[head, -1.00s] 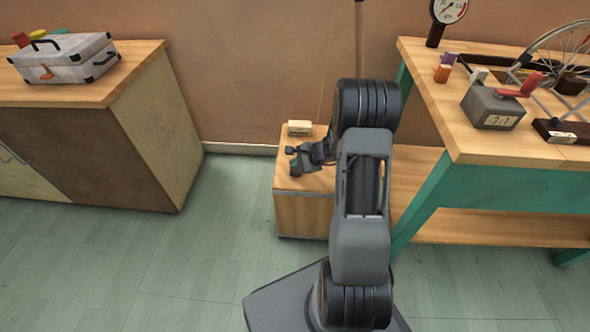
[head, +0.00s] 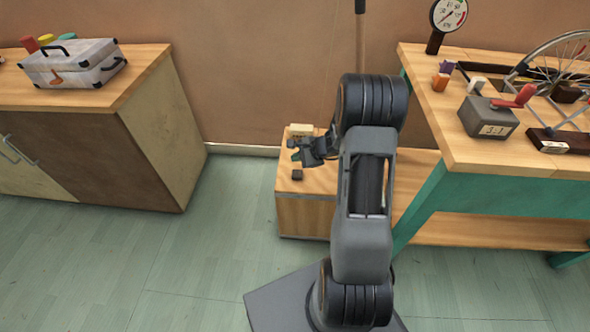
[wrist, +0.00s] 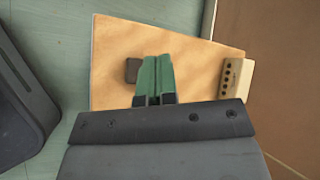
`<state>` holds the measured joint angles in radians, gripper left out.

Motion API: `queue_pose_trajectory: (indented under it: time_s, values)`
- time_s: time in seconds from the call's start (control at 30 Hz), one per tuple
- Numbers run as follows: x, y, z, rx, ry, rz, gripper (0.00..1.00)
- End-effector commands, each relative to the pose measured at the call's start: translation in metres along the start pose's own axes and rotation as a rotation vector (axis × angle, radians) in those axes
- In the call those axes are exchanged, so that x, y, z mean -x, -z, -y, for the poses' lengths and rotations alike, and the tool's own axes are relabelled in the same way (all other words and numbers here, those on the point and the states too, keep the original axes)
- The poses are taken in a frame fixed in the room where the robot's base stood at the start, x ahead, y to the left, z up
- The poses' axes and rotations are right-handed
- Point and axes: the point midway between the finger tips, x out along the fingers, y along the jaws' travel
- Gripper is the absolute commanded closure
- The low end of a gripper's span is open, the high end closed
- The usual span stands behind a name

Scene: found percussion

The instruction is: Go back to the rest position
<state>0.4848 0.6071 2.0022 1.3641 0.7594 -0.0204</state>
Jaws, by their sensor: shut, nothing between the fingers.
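My gripper (head: 297,154) is above the small wooden stand (head: 316,180) in the head view. In the wrist view its green fingers (wrist: 155,78) are together with nothing between them. A small dark block (head: 297,174) lies on the stand's top, apart from the fingers. It shows just left of the fingertips in the wrist view (wrist: 132,70). My arm stands bent in the middle of the head view and hides part of the stand.
A cream block with dark holes (wrist: 236,78) lies on the stand. The teal-legged workbench (head: 500,155) with a grey box (head: 488,118) and wheel stands at right. A cabinet (head: 120,120) carrying a silver case (head: 72,64) is at left. Floor between is clear.

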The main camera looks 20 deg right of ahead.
Motion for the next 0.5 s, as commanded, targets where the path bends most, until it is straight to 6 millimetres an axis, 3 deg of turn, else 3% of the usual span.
queue_pose_trajectory:
  time_s: [0.2,0.3,0.37,0.47,0.5]
  values:
    - [0.0,0.0,0.0,0.001,0.0,0.0,1.0]
    - [0.008,-0.01,0.005,0.026,-0.009,0.003,1.0]
    - [0.019,-0.026,0.012,0.068,-0.022,0.009,1.0]
    - [0.051,-0.07,0.027,0.192,-0.068,0.023,1.0]
    - [0.068,-0.093,0.033,0.263,-0.095,0.029,1.0]
